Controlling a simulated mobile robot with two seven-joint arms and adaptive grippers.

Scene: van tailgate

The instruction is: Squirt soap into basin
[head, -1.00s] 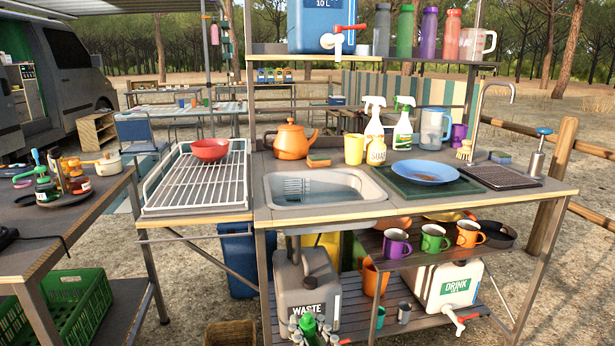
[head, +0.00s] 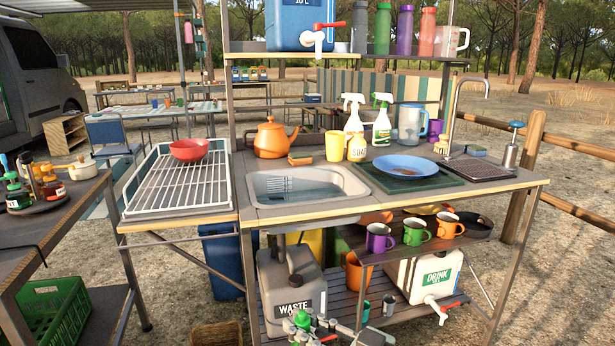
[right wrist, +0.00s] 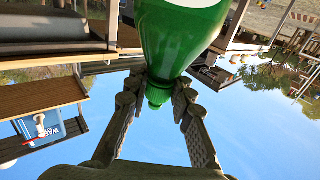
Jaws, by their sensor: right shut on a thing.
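The sink basin (head: 308,186) is set in the counter in the middle of the head view, with water in it. My right gripper (head: 308,325) is low at the bottom edge of the head view, in front of the counter and below the basin. It is shut on a green bottle (head: 302,320), mostly cut off there. In the right wrist view, the green bottle (right wrist: 180,42) shows large, and its ribbed green cap (right wrist: 158,97) sits between the two fingers (right wrist: 155,84). My left gripper is out of view.
A yellow cup (head: 335,146), spray bottles (head: 382,120) and an orange kettle (head: 270,138) stand behind the basin. A drying rack (head: 180,182) with a red bowl is to its left, a blue plate (head: 405,167) to its right. Mugs and a waste can (head: 290,300) are below.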

